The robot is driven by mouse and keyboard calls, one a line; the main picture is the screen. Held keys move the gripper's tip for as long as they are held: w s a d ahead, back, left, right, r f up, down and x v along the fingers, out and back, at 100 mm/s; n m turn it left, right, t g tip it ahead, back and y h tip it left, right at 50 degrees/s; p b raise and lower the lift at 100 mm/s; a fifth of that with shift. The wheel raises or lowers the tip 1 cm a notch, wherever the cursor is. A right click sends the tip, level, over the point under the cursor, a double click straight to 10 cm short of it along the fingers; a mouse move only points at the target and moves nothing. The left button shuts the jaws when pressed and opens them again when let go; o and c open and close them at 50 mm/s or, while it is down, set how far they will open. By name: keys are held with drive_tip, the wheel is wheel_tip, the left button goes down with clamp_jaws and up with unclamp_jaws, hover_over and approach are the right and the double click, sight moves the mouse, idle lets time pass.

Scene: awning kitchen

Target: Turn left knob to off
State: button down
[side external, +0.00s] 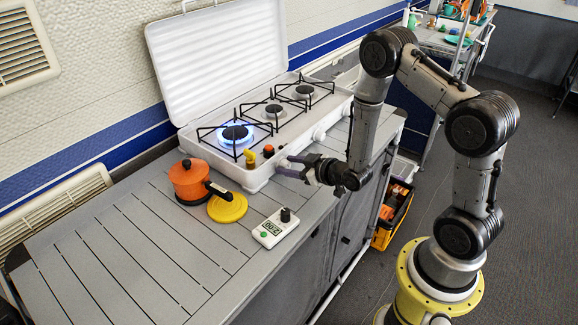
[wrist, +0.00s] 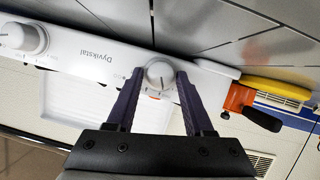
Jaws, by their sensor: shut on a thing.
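The stove (side external: 258,178) is a white camping cooker with its lid raised. Its left burner (side external: 236,133) burns with a blue flame; the other burners show no flame. My gripper (side external: 284,167) is at the left part of the stove's front panel. In the wrist view my gripper (wrist: 160,75) has its two dark fingers on either side of the white left knob (wrist: 160,70), shut on it. In the side view my gripper hides this knob. Another white knob (wrist: 25,38) shows farther along the panel in the wrist view. The held knob's exact angle is hard to read.
An orange pot (side external: 187,180) with a dark handle and a yellow disc (side external: 228,208) sit left of the stove. A white timer (side external: 272,231) lies on the counter in front.

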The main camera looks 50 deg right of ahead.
drive_tip(key=m+y, duration=0.2)
drive_tip(key=m, duration=0.1)
drive_tip(key=shift+d, duration=0.3)
drive_tip(key=m+y, duration=0.2)
drive_tip(key=m, duration=0.1)
drive_tip(key=shift+d+f, duration=0.1)
drive_tip(key=shift+d, duration=0.1)
drive_tip(key=m+t+y, duration=0.1)
drive_tip(key=m, duration=0.1)
drive_tip(key=shift+d+f+m+y, duration=0.1)
drive_tip(key=shift+f+m+y, duration=0.05)
drive_tip(key=shift+m+y, duration=0.25)
drive_tip(key=m+t+y, duration=0.1)
drive_tip(key=m, duration=0.2)
drive_tip(key=shift+f, duration=0.15)
drive_tip(key=shift+d+m+y, duration=0.1)
drive_tip(key=shift+m+y, duration=0.2)
